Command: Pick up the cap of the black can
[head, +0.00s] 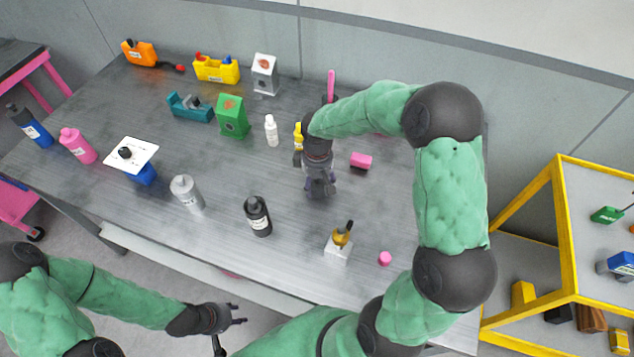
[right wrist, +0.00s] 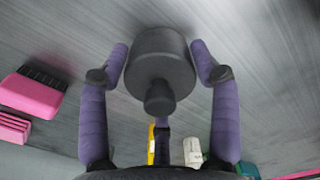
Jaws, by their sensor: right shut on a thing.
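The black can (head: 258,217) stands upright near the front middle of the table, with a white label and a narrow dark top. My right gripper (head: 320,190) points down at the table, to the right of and behind the can. In the right wrist view it is shut on a dark grey round cap (right wrist: 162,68) with a small knob towards the palm. Whether the cap touches the table is hard to tell; in the head view the gripper mostly hides it. My left gripper (head: 238,315) is open and empty in front of the table's front edge.
A silver can (head: 186,193), a gold item on a white block (head: 338,247) and a pink disc (head: 385,258) stand nearby. A pink brush (right wrist: 32,92) lies right of my right gripper in the head view. White (head: 271,131) and yellow bottles (head: 298,138) stand behind.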

